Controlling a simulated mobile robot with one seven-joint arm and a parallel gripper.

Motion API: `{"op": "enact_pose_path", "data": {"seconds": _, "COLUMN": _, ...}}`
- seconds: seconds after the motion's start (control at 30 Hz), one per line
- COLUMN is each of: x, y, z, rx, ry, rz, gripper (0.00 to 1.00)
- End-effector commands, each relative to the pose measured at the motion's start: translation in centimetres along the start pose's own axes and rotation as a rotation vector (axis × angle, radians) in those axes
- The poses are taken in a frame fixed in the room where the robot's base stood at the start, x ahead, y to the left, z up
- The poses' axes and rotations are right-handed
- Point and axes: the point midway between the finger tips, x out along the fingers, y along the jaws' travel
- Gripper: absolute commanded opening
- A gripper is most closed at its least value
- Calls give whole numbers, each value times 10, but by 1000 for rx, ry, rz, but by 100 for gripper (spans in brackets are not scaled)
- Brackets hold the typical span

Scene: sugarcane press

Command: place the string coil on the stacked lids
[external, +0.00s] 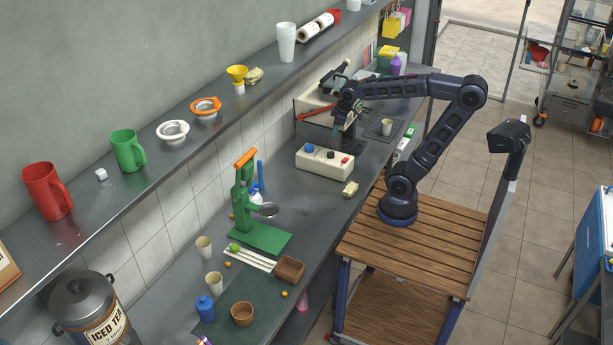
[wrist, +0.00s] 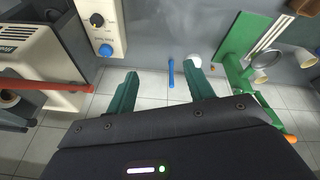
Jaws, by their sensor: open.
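My gripper (external: 338,124) is open and empty above the counter near the beige machine. In the wrist view its two green fingers (wrist: 163,84) are spread with nothing between them. I cannot pick out the string coil for certain. A small tan bundle (external: 254,75) lies on the shelf beside a yellow funnel, and another small yellowish bundle (external: 350,189) lies at the counter's front edge. A white rounded thing (wrist: 193,60) shows beyond the right finger, partly hidden. I cannot identify the stacked lids in either view.
A green press (external: 255,225) stands mid-counter, with a beige control box (external: 324,162) behind it. A blue bar (wrist: 171,73) stands by the wall. The long shelf (external: 75,235) overhangs the back, carrying mugs and strainers. Bare counter (external: 290,195) lies between press and box.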

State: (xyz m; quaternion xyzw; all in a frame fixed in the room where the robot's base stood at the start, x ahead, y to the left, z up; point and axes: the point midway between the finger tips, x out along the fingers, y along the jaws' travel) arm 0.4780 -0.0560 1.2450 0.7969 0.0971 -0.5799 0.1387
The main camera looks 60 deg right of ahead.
Motion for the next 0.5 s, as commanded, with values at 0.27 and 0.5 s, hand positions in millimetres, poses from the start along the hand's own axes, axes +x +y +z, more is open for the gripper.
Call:
{"op": "enact_pose_path", "data": {"seconds": 0.27, "x": -12, "y": -6, "z": 71, "rx": 228, "ry": 60, "rz": 11, "gripper": 53}}
{"op": "enact_pose_path", "data": {"seconds": 0.5, "x": -11, "y": -10, "z": 100, "rx": 330, "ry": 85, "rz": 10, "gripper": 53}}
